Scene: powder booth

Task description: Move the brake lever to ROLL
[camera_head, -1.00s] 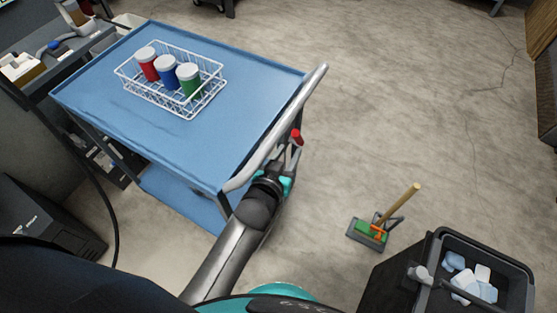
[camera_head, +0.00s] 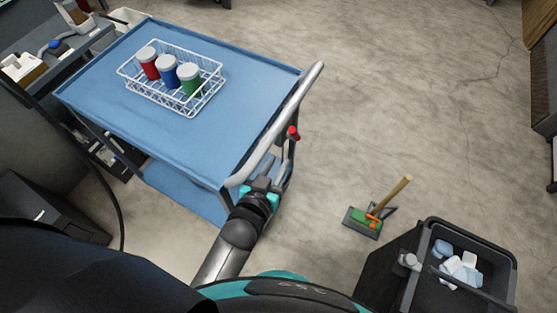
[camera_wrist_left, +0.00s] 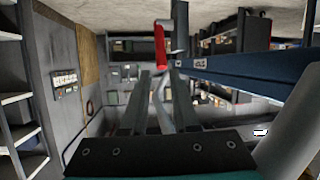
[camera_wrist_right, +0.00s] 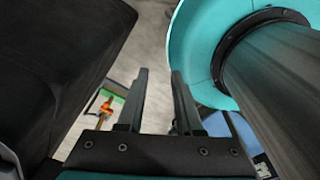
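The brake lever (camera_head: 293,132) has a red grip on a grey shaft and stands beside the push handle of the blue cart (camera_head: 135,120). In the left wrist view its red grip (camera_wrist_left: 160,46) points up, with the silver shaft running down between the finger lines. Small pale labels (camera_wrist_left: 200,63) sit on the cart's blue rail right of the lever, too small to read surely. My left gripper (camera_head: 266,182) is below and left of the red grip, under the handle; its fingers are apart, with nothing clamped. My right gripper (camera_wrist_right: 160,85) is open and empty, outside the head view.
The cart's grey push handle (camera_head: 300,95) runs close above my left gripper. A white wire basket (camera_head: 150,95) with red, blue and green jars is on the cart top. A dustpan with brush (camera_head: 362,222) and a dark bin (camera_head: 430,290) stand at right. Floor between is clear.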

